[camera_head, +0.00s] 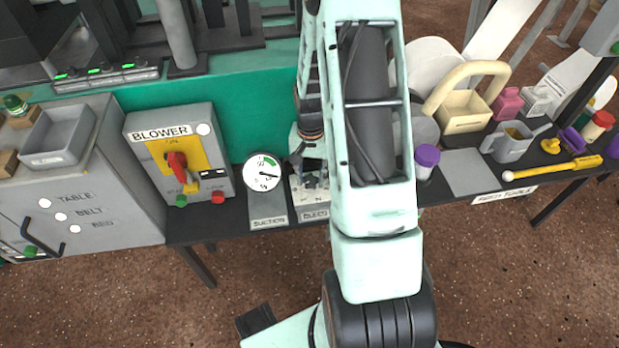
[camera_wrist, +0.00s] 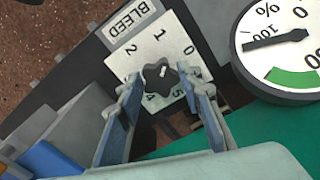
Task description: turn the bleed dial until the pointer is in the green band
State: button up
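The bleed dial (camera_wrist: 160,79) is a dark lobed knob on a white plate with numbers around it. In the wrist view my gripper (camera_wrist: 159,88) has one finger on each side of the dial, with visible gaps between fingers and knob. It looks open, with nothing held. The round white gauge (camera_head: 263,172) has a black pointer and a green band at its top. It also shows in the wrist view (camera_wrist: 285,45), where the pointer lies by the 100 mark, outside the green band. In the head view my arm and gripper hide the dial.
The grey blower box (camera_head: 180,150) with a red switch stands left of the gauge. The suction plate (camera_head: 267,206) lies below it. A purple-capped jar (camera_head: 426,160) and the grey jug (camera_head: 508,140) are to the right. A green wall is behind.

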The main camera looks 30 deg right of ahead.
jog(key=c, duration=0.4)
jog(key=shift+o, duration=0.2)
